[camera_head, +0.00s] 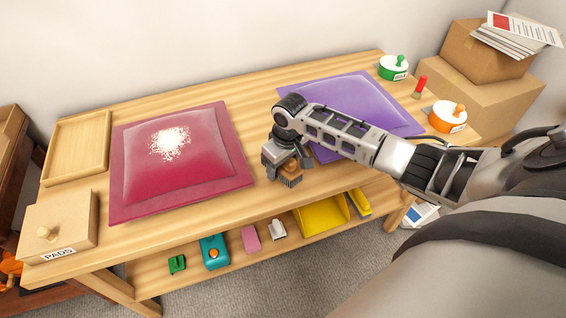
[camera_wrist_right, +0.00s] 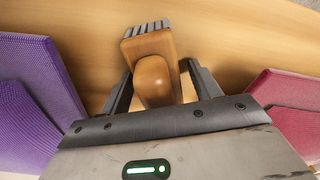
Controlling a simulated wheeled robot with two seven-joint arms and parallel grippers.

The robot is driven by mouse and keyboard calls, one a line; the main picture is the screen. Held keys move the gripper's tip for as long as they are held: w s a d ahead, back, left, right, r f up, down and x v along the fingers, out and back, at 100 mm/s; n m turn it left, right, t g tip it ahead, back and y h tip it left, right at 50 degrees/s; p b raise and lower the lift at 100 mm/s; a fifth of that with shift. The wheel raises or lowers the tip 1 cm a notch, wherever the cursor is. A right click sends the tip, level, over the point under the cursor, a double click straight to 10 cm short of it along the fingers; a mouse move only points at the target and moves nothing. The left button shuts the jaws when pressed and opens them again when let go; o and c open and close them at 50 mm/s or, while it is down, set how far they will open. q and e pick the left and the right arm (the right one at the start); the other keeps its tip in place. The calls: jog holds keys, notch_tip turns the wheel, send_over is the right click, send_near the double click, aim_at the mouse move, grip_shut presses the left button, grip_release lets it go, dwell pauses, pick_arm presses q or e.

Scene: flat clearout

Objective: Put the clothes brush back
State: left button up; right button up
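The clothes brush (camera_wrist_right: 150,46) has a light wooden body, a rounded brown handle and grey bristles. In the right wrist view it sits between the two fingers of my right gripper (camera_wrist_right: 158,68), which appear to press on its sides. I cannot tell whether the bristles touch the table. My left gripper is out of view.
A red cushion (camera_head: 180,185) with white powder lies left, a purple one (camera_head: 375,100) right, partly behind my arm. An empty wooden tray (camera_head: 77,148) and a PADS box (camera_head: 60,225) stand at the left end. A lower shelf holds small items and a yellow tray (camera_head: 322,214).

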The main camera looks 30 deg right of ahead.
jog(key=shift+r, duration=0.1)
jog(key=r, duration=0.4)
jog(key=s+r, duration=0.1)
jog(key=r, duration=0.3)
jog(key=r+p, duration=0.1)
jog(key=r, duration=0.3)
jog(key=shift+s+d, duration=0.1)
jog(key=shift+s, duration=0.1)
